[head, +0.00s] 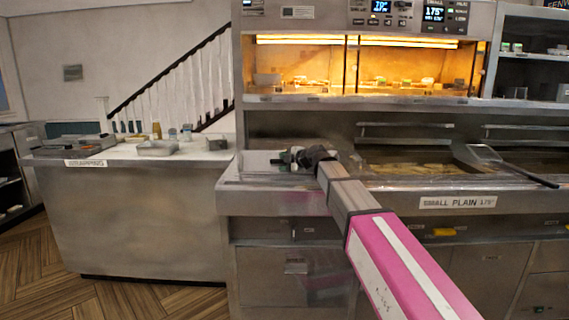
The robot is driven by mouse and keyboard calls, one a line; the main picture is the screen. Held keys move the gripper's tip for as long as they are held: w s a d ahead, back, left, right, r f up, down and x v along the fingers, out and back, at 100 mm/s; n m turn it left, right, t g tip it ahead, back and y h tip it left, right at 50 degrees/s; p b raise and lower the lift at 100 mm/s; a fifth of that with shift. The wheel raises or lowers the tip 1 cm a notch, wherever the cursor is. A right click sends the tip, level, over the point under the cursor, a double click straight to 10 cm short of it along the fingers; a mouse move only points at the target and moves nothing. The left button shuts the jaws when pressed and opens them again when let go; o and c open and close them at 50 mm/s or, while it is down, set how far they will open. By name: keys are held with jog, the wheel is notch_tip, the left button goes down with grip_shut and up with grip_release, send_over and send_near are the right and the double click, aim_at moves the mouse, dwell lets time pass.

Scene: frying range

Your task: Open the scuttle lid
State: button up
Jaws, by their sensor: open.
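My arm reaches forward from the bottom right, and my gripper (290,157) is over the left end of the frying range. It is open, and I see nothing held between its fingers. A flat, shiny grey panel (259,168) in the range top lies beside and beneath it; this looks like the scuttle lid, lying flat and shut. The gripper and arm hide the panel's right part and any handle there. I cannot tell whether the fingers touch it.
Right of my arm are a pan of frying food (405,170) and a long-handled scoop (484,154). A lit glass-fronted cabinet (300,42) stands above the range. A wrapping counter (110,157) with trays is on the left. The wooden floor (130,297) at bottom left is clear.

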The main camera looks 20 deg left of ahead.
grip_shut()
jog(key=shift+m+g+h, duration=0.6)
jog(key=shift+m+g, duration=0.2)
jog(key=w+r, duration=0.1)
jog(key=r, duration=0.2)
jog(key=w+r, duration=0.1)
jog(key=r, duration=0.1)
jog(key=w+r, duration=0.1)
jog(key=r, duration=0.2)
jog(key=shift+a+r, duration=0.3)
jog(key=shift+a, duration=0.1)
jog(key=w+a+r+m+g+h, duration=0.1)
jog(key=w+r+g, duration=0.3)
jog(key=w+r, duration=0.5)
jog(key=w+a+r+m+g+h, duration=0.2)
jog(key=w+a+r+m+g, duration=0.1)
jog(key=w+r, duration=0.6)
jog(key=shift+w+a+m+g, duration=0.4)
jog(key=shift+w+a+g, duration=0.2)
jog(key=shift+w, duration=1.3)
grip_release()
jog(key=shift+d+r, duration=0.1)
